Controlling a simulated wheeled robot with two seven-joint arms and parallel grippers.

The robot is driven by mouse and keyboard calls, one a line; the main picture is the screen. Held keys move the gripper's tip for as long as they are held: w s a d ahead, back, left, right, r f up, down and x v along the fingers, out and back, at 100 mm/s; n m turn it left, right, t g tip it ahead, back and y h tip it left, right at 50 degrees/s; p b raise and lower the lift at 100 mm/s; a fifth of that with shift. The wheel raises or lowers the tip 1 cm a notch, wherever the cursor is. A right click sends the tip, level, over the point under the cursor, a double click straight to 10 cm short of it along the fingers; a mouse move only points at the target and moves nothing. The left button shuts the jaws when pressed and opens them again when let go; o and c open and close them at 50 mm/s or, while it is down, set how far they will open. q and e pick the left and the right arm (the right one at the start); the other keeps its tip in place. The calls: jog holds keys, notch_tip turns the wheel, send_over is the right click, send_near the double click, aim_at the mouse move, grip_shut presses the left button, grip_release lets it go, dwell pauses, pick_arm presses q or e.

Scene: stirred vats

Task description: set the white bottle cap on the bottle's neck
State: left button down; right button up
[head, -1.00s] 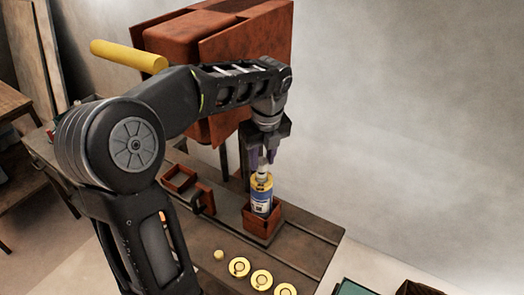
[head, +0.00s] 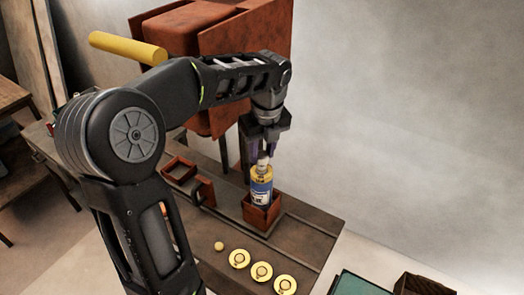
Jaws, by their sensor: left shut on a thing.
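The bottle (head: 261,187) is yellow at the top with a blue and white label. It stands upright in a small red-brown open box (head: 258,217) on the bench. My left gripper (head: 264,153) points down directly above the bottle. It is shut on the white cap (head: 262,162), which shows small between the fingertips at the bottle's top. I cannot tell whether the cap touches the neck, and the neck itself is hidden. My right gripper is not in view.
Several round yellow pieces (head: 239,259) lie in a row at the front of the bench (head: 310,240). A red-brown frame (head: 179,170) lies left of the bottle. A large rusty housing (head: 190,35) rises behind my arm. A green-topped box (head: 362,285) is at lower right.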

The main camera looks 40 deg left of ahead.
pick_arm(q)
jog(key=shift+f, duration=0.15)
dwell(0.5)
jog(key=shift+f+b, duration=0.6)
jog(key=shift+f, duration=0.25)
jog(key=c, duration=0.9)
grip_release()
jog(key=shift+c, duration=0.2)
jog(key=r, duration=0.5)
jog(key=d+r+b, duration=0.1)
jog(key=r, duration=0.1)
jog(key=shift+s+r, duration=0.25)
jog(key=shift+r, duration=0.15)
